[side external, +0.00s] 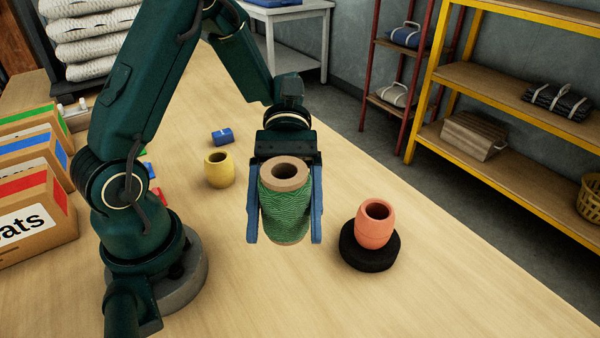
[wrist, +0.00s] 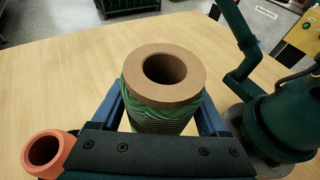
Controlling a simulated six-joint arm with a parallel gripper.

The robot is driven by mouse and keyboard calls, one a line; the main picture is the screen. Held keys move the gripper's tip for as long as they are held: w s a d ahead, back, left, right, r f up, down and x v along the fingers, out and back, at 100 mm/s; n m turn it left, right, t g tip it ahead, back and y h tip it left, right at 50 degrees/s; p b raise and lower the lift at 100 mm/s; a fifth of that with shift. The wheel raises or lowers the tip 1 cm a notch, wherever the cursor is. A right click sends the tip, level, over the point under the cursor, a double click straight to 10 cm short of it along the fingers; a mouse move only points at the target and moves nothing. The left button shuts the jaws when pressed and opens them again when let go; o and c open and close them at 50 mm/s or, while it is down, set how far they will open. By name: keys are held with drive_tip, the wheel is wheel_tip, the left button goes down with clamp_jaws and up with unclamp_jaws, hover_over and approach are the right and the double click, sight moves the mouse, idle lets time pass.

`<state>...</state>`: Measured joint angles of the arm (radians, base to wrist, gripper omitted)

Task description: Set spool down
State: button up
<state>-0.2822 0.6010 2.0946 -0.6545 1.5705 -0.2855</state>
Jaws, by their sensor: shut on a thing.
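The spool (side external: 284,210) is wound with green twine on a brown cardboard core. It is upright between the two blue fingers of my gripper (side external: 284,215), which is shut on it. In the wrist view the spool (wrist: 163,85) shows its open top and stands between the fingers. In the side view its lower end shows near the tabletop; I cannot tell whether it touches the wood.
An orange barrel-shaped pot (side external: 375,224) stands on a black round disc (side external: 366,250) right of the spool. A yellow pot (side external: 219,169) and a blue block (side external: 222,136) are behind left. Labelled boxes (side external: 35,215) line the left. The table (side external: 430,290) is clear in front.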

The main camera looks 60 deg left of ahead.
drive_tip(key=x, duration=0.3)
drive_tip(key=f+x, duration=0.1)
drive_tip(key=x, duration=0.3)
drive_tip(key=f+x, duration=0.1)
drive_tip(key=x, duration=0.3)
drive_tip(key=shift+w+a, duration=0.25)
drive_tip(key=shift+w, duration=0.15)
drive_tip(key=shift+f, duration=2)
drive_tip(key=shift+f, duration=0.15)
drive_tip(key=o, duration=1.4)
